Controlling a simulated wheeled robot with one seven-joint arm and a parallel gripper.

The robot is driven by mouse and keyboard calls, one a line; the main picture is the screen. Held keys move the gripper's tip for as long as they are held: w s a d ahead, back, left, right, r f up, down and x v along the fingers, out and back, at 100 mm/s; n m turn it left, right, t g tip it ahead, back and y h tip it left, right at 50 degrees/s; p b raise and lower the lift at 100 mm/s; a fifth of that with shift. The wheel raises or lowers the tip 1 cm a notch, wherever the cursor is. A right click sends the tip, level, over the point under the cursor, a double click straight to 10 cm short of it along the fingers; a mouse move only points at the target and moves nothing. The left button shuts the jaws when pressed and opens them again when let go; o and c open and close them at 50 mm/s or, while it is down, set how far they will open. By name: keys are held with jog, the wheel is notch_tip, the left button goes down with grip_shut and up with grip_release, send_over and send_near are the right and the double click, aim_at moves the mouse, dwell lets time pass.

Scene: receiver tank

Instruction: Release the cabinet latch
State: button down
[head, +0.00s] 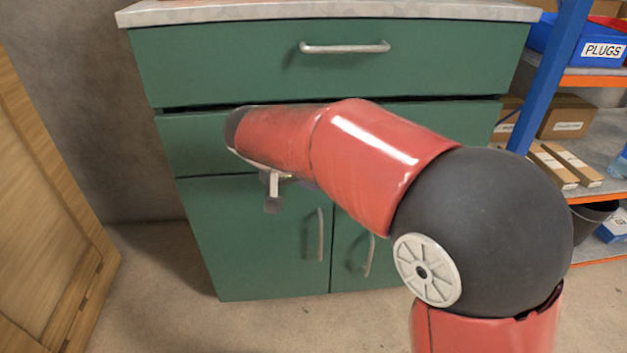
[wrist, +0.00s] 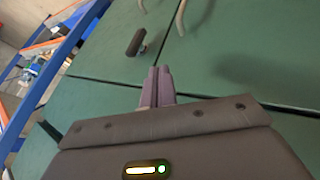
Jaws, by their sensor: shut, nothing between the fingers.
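The green cabinet (head: 250,235) stands ahead, with a top drawer, a second drawer and two lower doors. In the wrist view, a small dark elongated knob (wrist: 136,42), apparently the latch, stands out on one door's green face (wrist: 105,45). In the head view I cannot see this knob; my arm covers that area. My gripper (wrist: 160,72) is shut and empty, its fingertips pressed together, close in front of the cabinet and a short way from the knob, apart from it. In the head view, the gripper (head: 272,203) shows only partly below the arm's end.
The top drawer handle (head: 345,47) and vertical door handles (head: 320,235) stick out from the cabinet. A blue-framed shelf (head: 548,75) with boxes and bins stands at the right. A wooden crate (head: 50,200) stands at the left. Bare floor (head: 170,290) lies between crate and cabinet.

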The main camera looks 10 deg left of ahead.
jog(key=w+d+f, duration=0.4)
jog(key=d+f, duration=0.1)
jog(key=d, duration=0.1)
jog(key=shift+w+f+b, duration=0.2)
jog(key=shift+b, duration=0.2)
jog(key=shift+d, duration=0.15)
jog(key=shift+d+r+y, duration=0.1)
jog(key=shift+r+y, duration=0.05)
jog(key=shift+y, duration=0.15)
